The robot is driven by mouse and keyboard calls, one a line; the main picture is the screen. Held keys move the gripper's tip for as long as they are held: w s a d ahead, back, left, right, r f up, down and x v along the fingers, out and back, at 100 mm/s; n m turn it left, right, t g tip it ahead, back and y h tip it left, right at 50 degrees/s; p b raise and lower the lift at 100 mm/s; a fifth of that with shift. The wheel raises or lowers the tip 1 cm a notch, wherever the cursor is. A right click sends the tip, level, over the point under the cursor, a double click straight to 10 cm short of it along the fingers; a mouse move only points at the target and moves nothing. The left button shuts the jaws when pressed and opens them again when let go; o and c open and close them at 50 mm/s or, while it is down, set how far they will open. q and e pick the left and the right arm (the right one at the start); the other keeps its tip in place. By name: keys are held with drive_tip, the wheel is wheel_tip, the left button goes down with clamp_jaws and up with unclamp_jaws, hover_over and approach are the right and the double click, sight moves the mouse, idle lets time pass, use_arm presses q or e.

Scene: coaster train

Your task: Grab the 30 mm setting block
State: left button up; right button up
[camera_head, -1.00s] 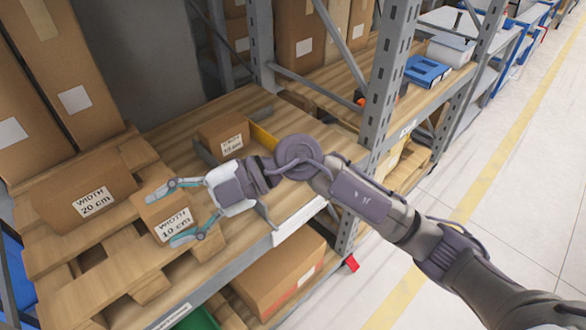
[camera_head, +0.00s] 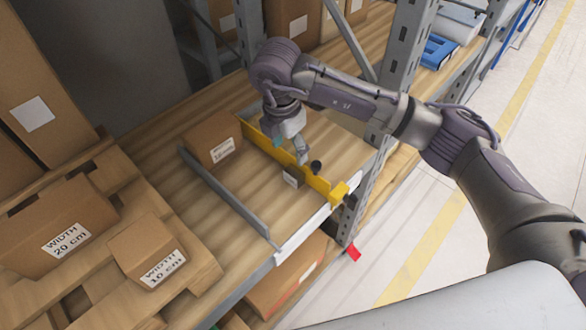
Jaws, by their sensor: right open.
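No block with a readable 30 mm mark shows. A small dark block or plate (camera_head: 292,178) with a pale face is at the near side of the yellow rail (camera_head: 318,186) on the wooden shelf. Its marking is too small to read, and I cannot tell whether it is fixed to the rail. My right gripper (camera_head: 291,149) is open and points down at the yellow rail, just behind the small dark piece. Its fingers partly cover the rail, and I see nothing held. My left gripper is out of view.
A black knob (camera_head: 316,166) stands by the rail. A small carton (camera_head: 207,140) sits between the yellow rail and a grey rail (camera_head: 226,195). Cartons marked 20 cm (camera_head: 45,222) and 10 cm (camera_head: 143,240) stand at left. A rack upright (camera_head: 398,65) is close to my right arm.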

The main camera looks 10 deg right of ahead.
sight(294, 171)
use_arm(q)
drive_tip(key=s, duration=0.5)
use_arm(e)
drive_tip(key=f, duration=0.2)
drive_tip(key=f+p, duration=0.1)
drive_tip(key=f, duration=0.1)
drive_tip(key=f+p, duration=0.1)
drive_tip(key=f, duration=0.1)
drive_tip(key=shift+w+d+f, duration=0.1)
drive_tip(key=shift+w+d, duration=0.25)
drive_tip(key=shift+d, duration=0.05)
drive_tip(key=shift+w+d+f+p, duration=0.1)
drive_tip(key=shift+f+p, duration=0.05)
drive_tip(key=shift+f, duration=0.45)
drive_tip(key=shift+d+f+p, duration=0.1)
drive_tip(key=shift+f+p, duration=0.05)
drive_tip(key=shift+f, duration=0.45)
drive_tip(key=shift+w+f, duration=0.1)
drive_tip(key=shift+f, duration=0.45)
drive_tip(key=c, duration=0.8)
clamp_jaws()
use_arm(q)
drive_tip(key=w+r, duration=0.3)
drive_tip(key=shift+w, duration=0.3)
